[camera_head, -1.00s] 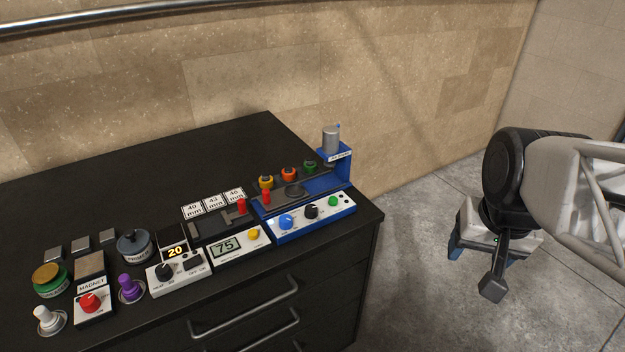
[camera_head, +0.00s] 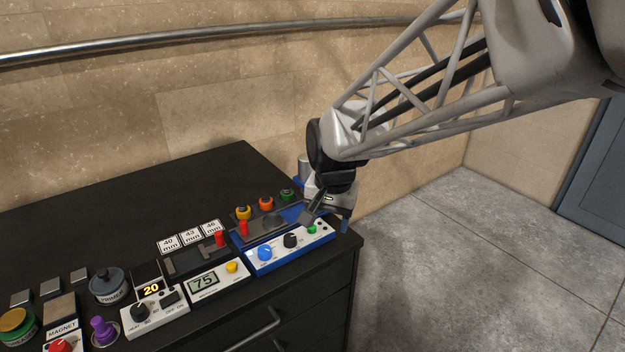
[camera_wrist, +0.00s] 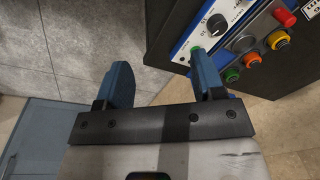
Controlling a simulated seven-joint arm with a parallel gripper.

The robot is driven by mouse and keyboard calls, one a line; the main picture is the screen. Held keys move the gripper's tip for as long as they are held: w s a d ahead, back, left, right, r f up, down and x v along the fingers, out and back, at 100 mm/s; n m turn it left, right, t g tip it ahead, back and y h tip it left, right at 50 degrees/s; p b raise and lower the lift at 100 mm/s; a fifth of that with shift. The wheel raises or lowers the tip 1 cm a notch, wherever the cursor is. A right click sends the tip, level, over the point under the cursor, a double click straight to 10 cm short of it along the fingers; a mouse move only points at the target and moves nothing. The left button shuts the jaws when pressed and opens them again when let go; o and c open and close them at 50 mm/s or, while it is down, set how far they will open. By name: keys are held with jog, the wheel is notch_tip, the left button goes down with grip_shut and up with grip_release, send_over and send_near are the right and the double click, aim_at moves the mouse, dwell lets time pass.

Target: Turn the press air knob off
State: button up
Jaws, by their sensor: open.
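The blue press (camera_head: 290,257) stands at the table's right end. Its white front panel carries a blue knob (camera_head: 265,252), a black knob (camera_head: 291,240) and a small green knob (camera_head: 312,229). Their labels are too small to read, so I cannot tell which is the air knob. My gripper (camera_head: 333,213) is over the press's right end, close to the green knob. In the wrist view my gripper (camera_wrist: 161,68) is open and empty between its blue fingers. The right finger overlaps the green knob (camera_wrist: 197,51); contact cannot be told. The black knob (camera_wrist: 216,23) shows beyond it.
A red handle (camera_head: 244,228) and yellow, orange and green round pieces (camera_head: 266,204) are on the press's top and rear. My wrist partly hides its grey cylinder (camera_head: 304,165). A display unit reading 75 (camera_head: 204,281) stands left. Open floor (camera_head: 430,280) lies right of the table.

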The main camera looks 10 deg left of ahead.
send_over(265, 248)
jog(key=shift+m+g, duration=0.3)
jog(key=shift+g, duration=0.1)
jog(key=f, duration=0.6)
jog(key=shift+s+d+f, duration=0.15)
jog(key=shift+d+f, duration=0.05)
jog(key=shift+f, duration=0.05)
jog(key=shift+f, duration=0.1)
jog(key=shift+a+f, duration=0.2)
jog(key=shift+f, duration=3.6)
jog(key=c, duration=0.9)
